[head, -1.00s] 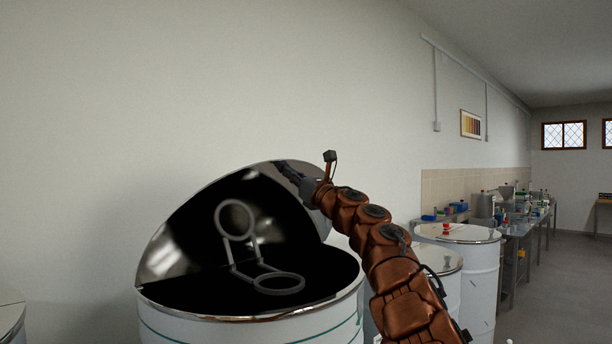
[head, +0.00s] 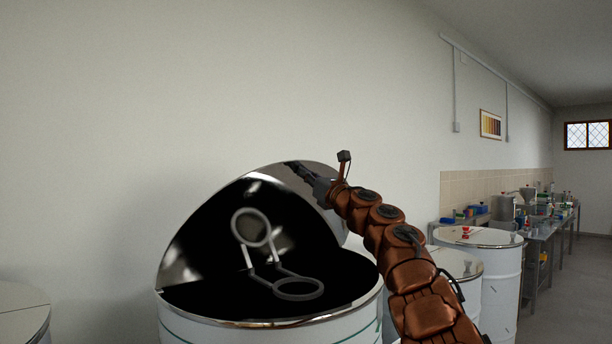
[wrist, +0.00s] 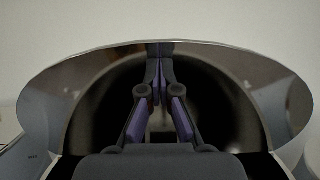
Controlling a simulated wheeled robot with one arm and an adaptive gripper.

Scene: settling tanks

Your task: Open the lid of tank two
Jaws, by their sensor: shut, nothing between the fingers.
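A white drum tank (head: 255,335) stands in front of me in the head view, with a green line on its side. Its shiny metal lid (head: 185,255) is half raised, the hinged part standing up steeply with its dark face towards me. No number shows on the tank. My gripper (head: 300,171) is at the upper right edge of the raised lid; I cannot tell whether it touches. In the wrist view the lid (wrist: 75,90) spans the picture, and my gripper (wrist: 160,48) has its fingertips together, with nothing between them.
Two linked grey rings (head: 298,289) show in the tank's dark opening and against the lid. Other drums stand at right (head: 497,275) and at the left edge (head: 22,318). A cluttered bench (head: 545,232) runs along the wall. The floor at far right is clear.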

